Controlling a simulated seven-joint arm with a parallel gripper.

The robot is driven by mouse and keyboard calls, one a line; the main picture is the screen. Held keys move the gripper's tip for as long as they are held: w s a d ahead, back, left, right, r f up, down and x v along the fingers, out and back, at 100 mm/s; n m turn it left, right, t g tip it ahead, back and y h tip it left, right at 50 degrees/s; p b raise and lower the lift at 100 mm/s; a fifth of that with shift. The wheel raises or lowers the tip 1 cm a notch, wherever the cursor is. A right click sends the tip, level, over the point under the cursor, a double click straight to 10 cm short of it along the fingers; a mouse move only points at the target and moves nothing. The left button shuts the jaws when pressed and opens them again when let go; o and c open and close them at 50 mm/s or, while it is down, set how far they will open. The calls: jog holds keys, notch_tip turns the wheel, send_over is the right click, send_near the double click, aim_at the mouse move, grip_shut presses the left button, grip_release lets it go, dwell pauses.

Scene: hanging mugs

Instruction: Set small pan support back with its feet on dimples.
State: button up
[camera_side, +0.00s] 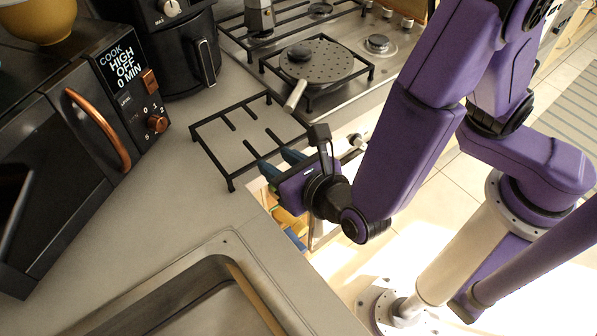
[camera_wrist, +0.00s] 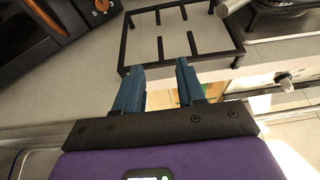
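The small pan support (camera_side: 211,156) is a black rectangular frame with inward prongs. It stands on short feet on the grey counter, left of the hob. It also shows in the wrist view (camera_wrist: 125,40), ahead of my fingers. My gripper (camera_side: 275,164) is at the support's near right side, at the counter edge. In the wrist view its two teal fingers (camera_wrist: 160,80) are apart with nothing between them. The fingertips are close to the support's near bar; whether they touch it I cannot tell. I cannot make out the dimples.
The hob (camera_side: 350,105) carries another black support with a perforated pan (camera_side: 325,65); the pan's handle (camera_side: 296,95) points toward the small support. A moka pot (camera_side: 260,18) stands behind. A black appliance (camera_side: 165,50) and microwave (camera_side: 85,130) are left. The sink (camera_side: 165,285) is in front.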

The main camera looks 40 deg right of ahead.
jog(key=v, duration=0.6)
jog(key=d+r+m+g+h, duration=0.2)
jog(key=d+m+g+h, duration=0.4)
jog(key=d+m, duration=0.95)
jog(key=s+d+r+m+g+y, duration=0.3)
jog(key=s+d+m+g+y, duration=0.3)
jog(key=s+d, duration=0.3)
jog(key=shift+s+d+m+g+y, duration=0.35)
jog(key=shift+d+m+g, duration=0.35)
jog(key=shift+d+m, duration=0.15)
jog(key=shift+a, duration=0.1)
